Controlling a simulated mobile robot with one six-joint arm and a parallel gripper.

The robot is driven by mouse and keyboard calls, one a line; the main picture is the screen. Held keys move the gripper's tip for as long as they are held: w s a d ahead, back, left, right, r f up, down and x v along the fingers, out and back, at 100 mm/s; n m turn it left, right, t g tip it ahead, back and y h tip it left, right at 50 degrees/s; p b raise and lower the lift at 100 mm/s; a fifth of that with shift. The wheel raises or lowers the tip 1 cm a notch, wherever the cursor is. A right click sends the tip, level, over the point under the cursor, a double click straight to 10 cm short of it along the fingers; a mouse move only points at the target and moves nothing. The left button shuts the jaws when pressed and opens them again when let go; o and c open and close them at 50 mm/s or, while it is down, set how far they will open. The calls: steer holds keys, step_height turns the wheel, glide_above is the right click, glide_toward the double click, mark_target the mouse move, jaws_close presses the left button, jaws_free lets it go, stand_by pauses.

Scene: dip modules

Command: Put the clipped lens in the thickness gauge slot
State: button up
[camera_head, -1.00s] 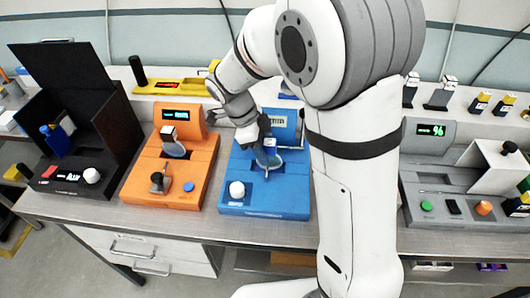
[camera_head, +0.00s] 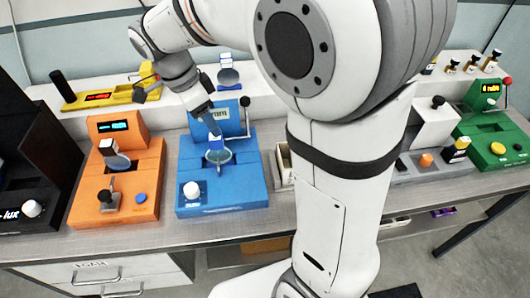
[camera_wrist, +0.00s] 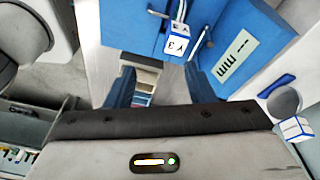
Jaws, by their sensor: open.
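The thickness gauge (camera_head: 250,190) is a blue device with a tilted display panel at its back; the wrist view shows "mm" on this display (camera_wrist: 238,57). A round clear lens (camera_head: 219,157) with a blue-and-white clip (camera_head: 215,143) is at the slot in the middle of the gauge. How deep it sits I cannot tell. The clip's marked white face also shows in the wrist view (camera_wrist: 176,45). My gripper (camera_head: 212,122) is open, just above and behind the clip, apparently clear of it. Its fingers also show in the wrist view (camera_wrist: 155,92).
Another clipped lens (camera_head: 228,75) stands on the rear ledge behind the gauge. An orange device (camera_head: 115,190) with its own clipped lens is at left. A black lever (camera_head: 245,102) rises at the gauge's right. A yellow device (camera_head: 100,95) is behind.

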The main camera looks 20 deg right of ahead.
steer(key=s+d+f+n+t+y, duration=0.2)
steer(key=s+d+n, duration=0.7)
steer(key=s+n, duration=0.5)
steer(key=shift+d+n+t+y, duration=0.4)
steer(key=shift+n+t+y, duration=0.25)
steer(key=shift+n, duration=0.35)
steer(key=shift+c, duration=0.3)
